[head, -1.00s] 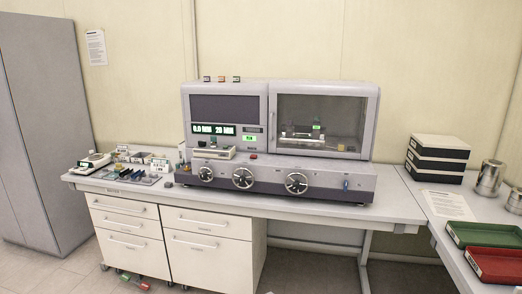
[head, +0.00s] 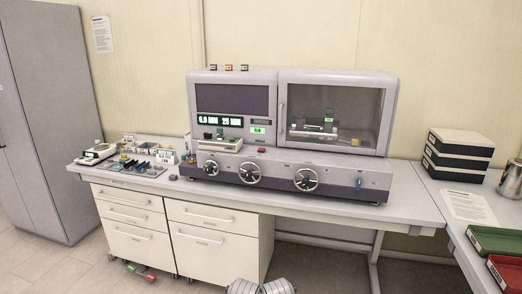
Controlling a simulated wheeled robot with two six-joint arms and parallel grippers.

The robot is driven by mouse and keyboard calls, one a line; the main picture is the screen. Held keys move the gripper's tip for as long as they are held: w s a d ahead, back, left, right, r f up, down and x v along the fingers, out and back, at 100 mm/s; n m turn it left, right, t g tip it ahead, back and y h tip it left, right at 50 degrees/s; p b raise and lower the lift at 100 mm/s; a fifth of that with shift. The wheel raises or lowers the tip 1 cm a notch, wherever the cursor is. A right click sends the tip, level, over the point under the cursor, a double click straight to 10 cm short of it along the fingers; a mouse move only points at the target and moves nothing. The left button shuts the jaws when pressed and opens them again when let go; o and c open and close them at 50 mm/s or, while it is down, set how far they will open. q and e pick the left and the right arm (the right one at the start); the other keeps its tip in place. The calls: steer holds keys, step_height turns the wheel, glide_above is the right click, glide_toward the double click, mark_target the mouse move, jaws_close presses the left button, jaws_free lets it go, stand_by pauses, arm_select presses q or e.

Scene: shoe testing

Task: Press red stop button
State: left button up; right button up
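The red stop button (head: 262,150) is a small red cap on the grey testing machine (head: 380,183). It sits on the ledge below the display panel, left of the glass-fronted chamber (head: 334,118). Nothing touches or covers it. A green lit RUN sign (head: 257,130) shows just above it, beside the green digit display (head: 220,121). No gripper can be made out in the head view. Only grey ribbed parts of my own body show at the bottom edge, well below the machine and apart from it.
The machine stands on a white bench (head: 410,212) with drawers below left. Small tools and a scale (head: 99,151) lie at the left. Black-and-white boxes (head: 458,155), a metal can (head: 511,180) and green and red trays (head: 495,240) are at the right. The bench's front strip is mostly clear.

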jaws_close()
stand_by(1.4)
